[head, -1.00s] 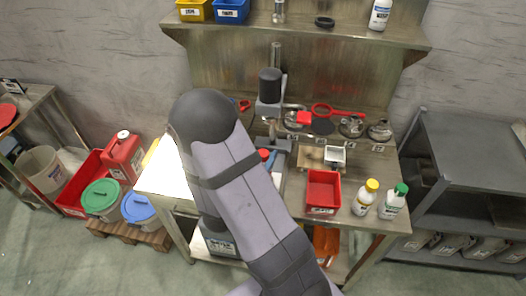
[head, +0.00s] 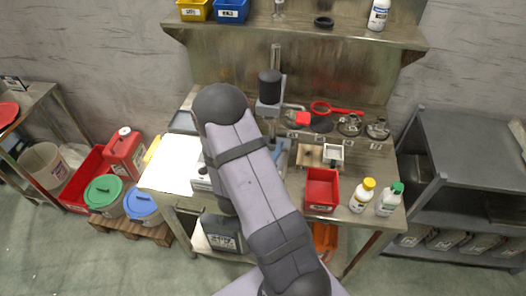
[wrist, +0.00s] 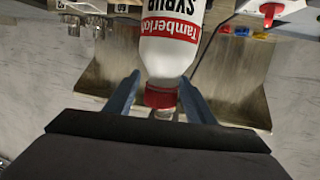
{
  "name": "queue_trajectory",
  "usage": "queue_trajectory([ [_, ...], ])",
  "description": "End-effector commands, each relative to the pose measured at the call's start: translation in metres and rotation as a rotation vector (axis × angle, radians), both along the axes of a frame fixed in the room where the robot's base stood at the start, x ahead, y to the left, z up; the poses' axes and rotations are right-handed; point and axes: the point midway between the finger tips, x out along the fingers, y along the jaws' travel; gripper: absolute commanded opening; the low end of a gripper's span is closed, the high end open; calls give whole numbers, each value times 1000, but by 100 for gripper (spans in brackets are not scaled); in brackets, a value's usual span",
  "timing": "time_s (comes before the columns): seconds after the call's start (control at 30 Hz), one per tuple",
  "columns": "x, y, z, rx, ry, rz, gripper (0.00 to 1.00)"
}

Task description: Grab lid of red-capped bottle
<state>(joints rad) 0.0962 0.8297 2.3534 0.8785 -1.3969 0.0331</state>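The red-capped bottle (wrist: 170,50) is white with a red label reading "Tamberloh SYRUP". It shows inverted in the wrist view, its red cap (wrist: 161,96) toward my gripper. My gripper (wrist: 160,76) is open, with one blue finger on each side of the cap. A gap shows between the left finger and the cap; the right finger is very close to it, and I cannot tell whether they touch. In the head view my arm hides the gripper and this bottle.
On the bench stand a red bin (head: 322,190), a yellow-capped bottle (head: 362,195) and a green-capped bottle (head: 389,200), right of my arm. A stand with a black cylinder (head: 270,87) rises behind my arm. A shelf (head: 300,32) runs above the bench.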

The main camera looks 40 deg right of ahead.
Motion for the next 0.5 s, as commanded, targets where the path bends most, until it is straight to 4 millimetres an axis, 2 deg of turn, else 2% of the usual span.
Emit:
queue_trajectory([
  [0.03, 0, 0, 0, 0, 0, 0, 40],
  [0.17, 0, 0, 0, 0, 0, 0, 9],
  [0.5, 0, 0, 0, 0, 0, 0, 7],
])
